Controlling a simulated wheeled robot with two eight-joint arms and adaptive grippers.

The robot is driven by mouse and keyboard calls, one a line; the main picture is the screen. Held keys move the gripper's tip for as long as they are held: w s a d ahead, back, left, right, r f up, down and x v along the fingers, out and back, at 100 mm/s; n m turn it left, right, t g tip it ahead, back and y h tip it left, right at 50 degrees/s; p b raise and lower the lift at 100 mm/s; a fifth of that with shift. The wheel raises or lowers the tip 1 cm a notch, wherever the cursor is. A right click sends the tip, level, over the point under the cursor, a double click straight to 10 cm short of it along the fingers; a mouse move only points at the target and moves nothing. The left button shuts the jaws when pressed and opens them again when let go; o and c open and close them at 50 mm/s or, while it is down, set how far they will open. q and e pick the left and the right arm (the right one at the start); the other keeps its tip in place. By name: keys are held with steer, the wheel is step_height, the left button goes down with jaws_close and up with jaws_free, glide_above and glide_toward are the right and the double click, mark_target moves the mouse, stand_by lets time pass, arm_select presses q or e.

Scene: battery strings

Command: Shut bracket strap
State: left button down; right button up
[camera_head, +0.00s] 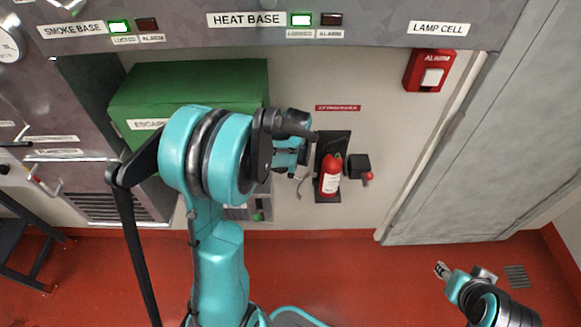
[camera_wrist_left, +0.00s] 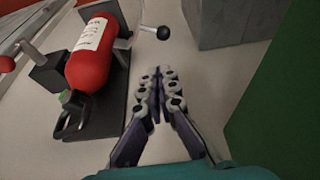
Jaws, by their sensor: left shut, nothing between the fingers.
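A red fire extinguisher (camera_head: 331,174) with a white label hangs on a dark wall bracket (camera_head: 323,192). In the left wrist view the extinguisher (camera_wrist_left: 91,56) appears upside down at upper left. A thin grey strap arm (camera_wrist_left: 150,32) with a black ball end sticks out from the bracket's side, away from the extinguisher. In the head view it is a small grey curve (camera_head: 300,186) left of the extinguisher. My left gripper (camera_wrist_left: 161,76) is shut and empty, beside the bracket and apart from the strap. My right gripper (camera_head: 441,269) is low at right, empty; its finger gap is too small to judge.
A black box with a red knob (camera_head: 369,176) is mounted right of the extinguisher. A green cabinet (camera_head: 190,83) stands left, partly behind my left arm. A red alarm box (camera_head: 430,71) and a grey door panel (camera_head: 470,150) are at right. The red floor is mostly clear.

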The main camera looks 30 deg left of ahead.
arm_select(q)
steer(key=a+b+x, duration=0.1)
steer(key=b+x, duration=0.2)
steer(key=x, duration=1)
steer(key=shift+a+f+n+b, duration=0.2)
steer(key=shift+a+n+b, duration=0.1)
steer(key=shift+b, duration=0.1)
steer(key=shift+s+d, duration=0.1)
